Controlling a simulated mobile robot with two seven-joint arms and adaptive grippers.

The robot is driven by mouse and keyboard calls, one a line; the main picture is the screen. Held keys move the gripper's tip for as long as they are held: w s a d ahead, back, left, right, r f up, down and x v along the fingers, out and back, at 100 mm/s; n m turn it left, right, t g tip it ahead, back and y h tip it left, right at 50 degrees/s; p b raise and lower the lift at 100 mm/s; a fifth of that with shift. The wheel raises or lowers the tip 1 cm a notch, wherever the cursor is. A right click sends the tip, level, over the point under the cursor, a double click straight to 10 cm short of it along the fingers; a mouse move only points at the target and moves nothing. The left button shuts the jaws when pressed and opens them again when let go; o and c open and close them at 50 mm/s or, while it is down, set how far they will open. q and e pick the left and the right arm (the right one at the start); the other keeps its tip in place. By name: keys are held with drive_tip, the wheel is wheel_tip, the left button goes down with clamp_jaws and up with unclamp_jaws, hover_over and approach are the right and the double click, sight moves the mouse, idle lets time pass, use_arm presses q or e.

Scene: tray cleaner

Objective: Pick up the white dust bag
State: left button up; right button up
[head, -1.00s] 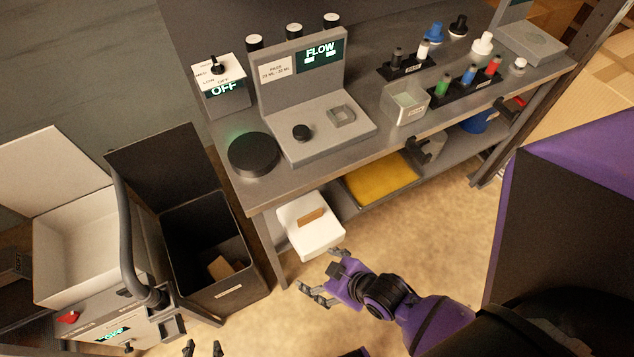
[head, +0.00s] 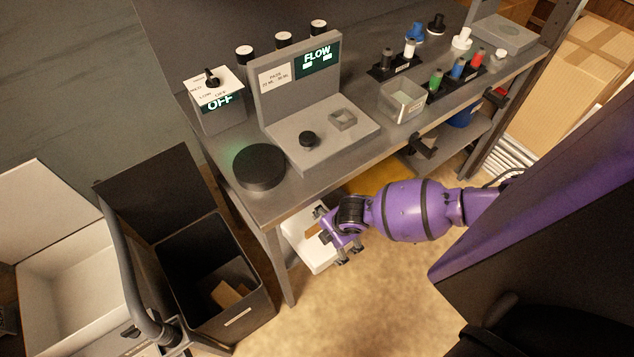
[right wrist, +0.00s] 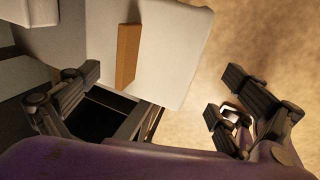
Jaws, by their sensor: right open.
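The white dust bag (head: 297,236) is a pale block with a brown strip on it, low at the front of the workbench. My right gripper (head: 334,236) is over it in the head view and hides part of it. In the right wrist view the bag (right wrist: 178,45) lies ahead, and its brown strip (right wrist: 128,55) faces me. My right gripper (right wrist: 160,88) is open, with fingers well apart; the bag's near end shows between them. I cannot tell whether they touch. My left gripper is out of view.
The workbench (head: 290,203) edge is just above my right arm. A dark open bin (head: 255,312) with cardboard inside stands left of the bench leg, beside a pale open box (head: 70,290) with a grey hose. A yellow item on the lower shelf is mostly hidden. The floor in front is clear.

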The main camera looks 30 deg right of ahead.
sight(317, 233)
drive_tip(key=x, duration=0.3)
drive_tip(key=shift+f, duration=0.1)
drive_tip(key=shift+c, duration=0.5)
clamp_jaws()
